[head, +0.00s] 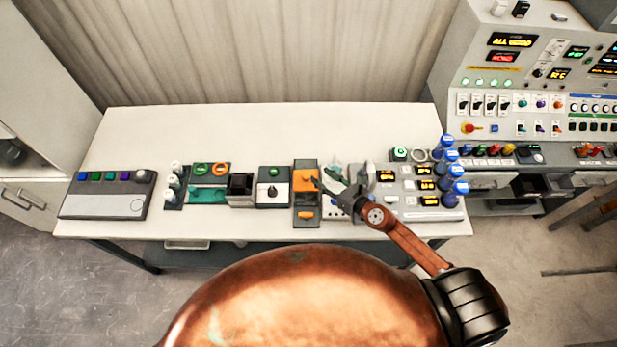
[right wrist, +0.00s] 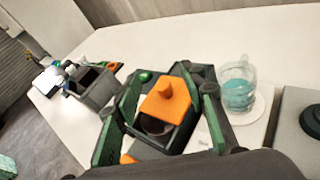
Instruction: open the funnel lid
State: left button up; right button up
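The orange lid (right wrist: 167,103) with a small knob sits on a dark box-shaped unit in the middle of the right wrist view. A dark rounded hollow (right wrist: 155,126) shows below its near edge. In the head view the orange-topped unit (head: 305,180) stands near the middle of the table. My right gripper (head: 334,181) is just to its right there. In the right wrist view its green fingers (right wrist: 161,84) are spread on either side of the lid, open, with no clear grip on it. Contact cannot be told. My left gripper is not in view.
A beaker of blue liquid (right wrist: 240,92) stands on a white disc close to the right finger. A grey open box (right wrist: 92,88) is to the left. A black knob unit (head: 272,190) and several blue-capped bottles (head: 452,172) share the white table (head: 230,130), whose back is clear.

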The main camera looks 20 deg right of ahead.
aim_at(307, 177)
jog(key=w+a+f+n, duration=0.1)
jog(key=f, duration=0.1)
jog(key=w+a+f+g, duration=0.1)
jog(key=f, duration=0.1)
jog(key=w+a+f+n, duration=0.1)
jog(key=w+f, duration=0.1)
jog(key=shift+a+n+b, duration=0.15)
jog(key=shift+n+b, duration=0.15)
jog(key=shift+w+a+f, duration=0.25)
jog(key=shift+w+a, duration=0.05)
jog(key=shift+w, duration=0.3)
jog(key=shift+c, duration=0.2)
grip_shut()
